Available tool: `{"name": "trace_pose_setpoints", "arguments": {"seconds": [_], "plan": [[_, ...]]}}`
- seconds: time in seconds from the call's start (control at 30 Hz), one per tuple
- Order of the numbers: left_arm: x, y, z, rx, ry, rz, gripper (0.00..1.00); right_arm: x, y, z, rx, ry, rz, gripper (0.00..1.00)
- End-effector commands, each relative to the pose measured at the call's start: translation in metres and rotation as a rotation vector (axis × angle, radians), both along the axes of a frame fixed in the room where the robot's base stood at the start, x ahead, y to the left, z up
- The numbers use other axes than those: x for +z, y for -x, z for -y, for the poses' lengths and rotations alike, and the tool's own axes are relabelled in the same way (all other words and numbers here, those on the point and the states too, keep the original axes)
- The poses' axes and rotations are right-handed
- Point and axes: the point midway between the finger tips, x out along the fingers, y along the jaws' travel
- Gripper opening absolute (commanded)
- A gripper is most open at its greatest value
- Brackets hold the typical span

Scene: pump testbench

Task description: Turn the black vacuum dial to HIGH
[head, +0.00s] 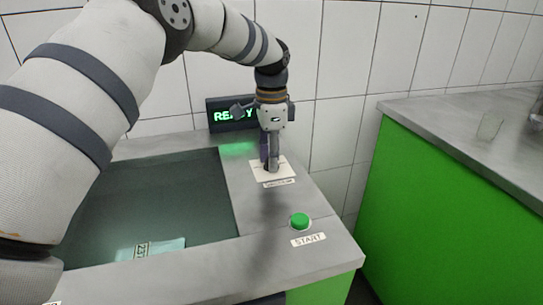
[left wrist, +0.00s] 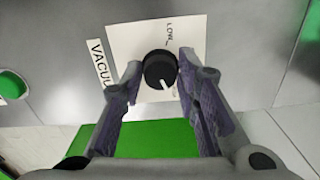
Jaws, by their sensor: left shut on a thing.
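The black vacuum dial (left wrist: 158,68) sits on a white label plate (left wrist: 200,38) marked LOW on one side, seen in the left wrist view. The dial's white pointer line points down and slightly right in that view, away from the LOW mark. Other lettering below the dial is too small and partly hidden to read. My left gripper (left wrist: 161,60) has its two fingers on either side of the dial and is shut on it. In the head view my left gripper (head: 269,165) reaches down to the plate and hides most of the dial. My right gripper is not in view.
A green START button (head: 300,220) stands nearer on the same bench top. A display (head: 232,114) reading READY stands behind, partly covered by my arm. A dark recessed basin (head: 160,205) lies left. A green-sided counter (head: 450,190) stands right, across a gap.

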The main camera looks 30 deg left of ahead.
Motion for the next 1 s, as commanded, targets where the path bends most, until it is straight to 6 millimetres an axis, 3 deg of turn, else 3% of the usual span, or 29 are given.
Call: {"name": "trace_pose_setpoints", "arguments": {"seconds": [0.27, 0.3, 0.37, 0.73, 1.0], "plan": [[-0.002, 0.001, 0.000, -0.001, 0.000, -0.006, 0.01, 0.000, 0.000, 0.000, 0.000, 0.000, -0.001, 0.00], [-0.002, 0.001, 0.000, -0.001, 0.000, -0.006, 0.38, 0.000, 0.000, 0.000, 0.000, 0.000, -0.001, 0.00], [-0.002, 0.001, 0.000, 0.000, -0.001, -0.005, 0.50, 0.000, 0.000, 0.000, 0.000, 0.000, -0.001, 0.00], [0.008, -0.001, 0.000, 0.001, -0.001, 0.002, 0.50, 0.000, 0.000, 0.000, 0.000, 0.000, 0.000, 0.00], [0.078, -0.001, 0.000, 0.001, -0.001, 0.004, 0.50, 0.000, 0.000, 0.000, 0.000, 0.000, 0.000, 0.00]]}}
